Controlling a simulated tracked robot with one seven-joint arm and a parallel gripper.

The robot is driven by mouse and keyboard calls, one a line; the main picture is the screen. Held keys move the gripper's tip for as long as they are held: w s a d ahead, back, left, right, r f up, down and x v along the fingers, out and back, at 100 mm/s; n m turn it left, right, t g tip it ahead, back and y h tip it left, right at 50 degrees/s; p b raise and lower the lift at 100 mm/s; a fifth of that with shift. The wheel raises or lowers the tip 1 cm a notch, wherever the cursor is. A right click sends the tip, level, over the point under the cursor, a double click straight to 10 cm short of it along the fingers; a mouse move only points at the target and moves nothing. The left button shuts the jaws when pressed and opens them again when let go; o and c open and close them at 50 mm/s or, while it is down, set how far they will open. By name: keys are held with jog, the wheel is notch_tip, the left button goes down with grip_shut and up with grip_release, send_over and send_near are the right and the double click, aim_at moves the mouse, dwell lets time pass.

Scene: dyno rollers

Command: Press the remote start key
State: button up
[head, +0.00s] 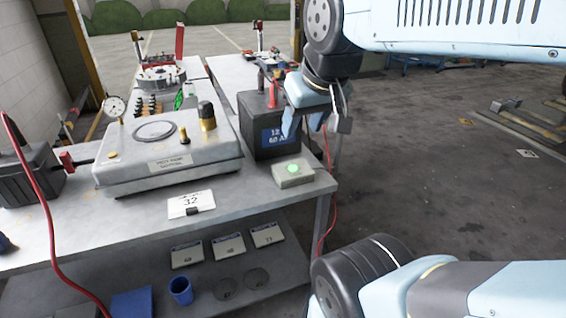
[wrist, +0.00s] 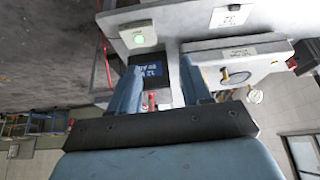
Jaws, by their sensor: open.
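The start key appears to be the round green button on a small pale grey box (head: 293,174) at the right end of the bench, in front of the battery. It shows as a lit green dot (head: 293,168). In the wrist view the box (wrist: 137,36) is at the upper left, beyond the fingertips, with its green dot facing me. My gripper (head: 318,122) is open and empty, above and behind the box at the battery's right side. In the wrist view its two blue fingers (wrist: 160,85) are spread, with the battery between and beyond them. Nothing touches the button.
A dark battery (head: 262,130) labelled 12 V stands just behind the box. A silver tank (head: 165,160) with gauge and caps fills the bench's left. A white card (head: 190,204) reading 32 lies at the front edge. A red cable hangs beside the bench's right end. Floor to the right is open.

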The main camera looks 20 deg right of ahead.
jog(key=shift+w, duration=0.1)
jog(key=shift+c, duration=1.2)
jog(key=shift+w, duration=0.25)
jog(key=shift+c, duration=0.9)
jog(key=w+d+g, duration=0.1)
jog(key=w, duration=0.2)
jog(key=w+d+f, duration=0.1)
jog(key=w, duration=0.2)
jog(key=w+d+f+g, duration=0.1)
jog(key=w, duration=0.2)
jog(key=shift+w+g, duration=0.3)
grip_shut()
jog(key=w+d+f+g, duration=0.3)
jog(key=w+d+f, duration=0.2)
jog(key=w+f, duration=0.3)
jog(key=w, duration=0.3)
jog(key=shift+d, duration=0.2)
jog(key=shift+f, duration=0.1)
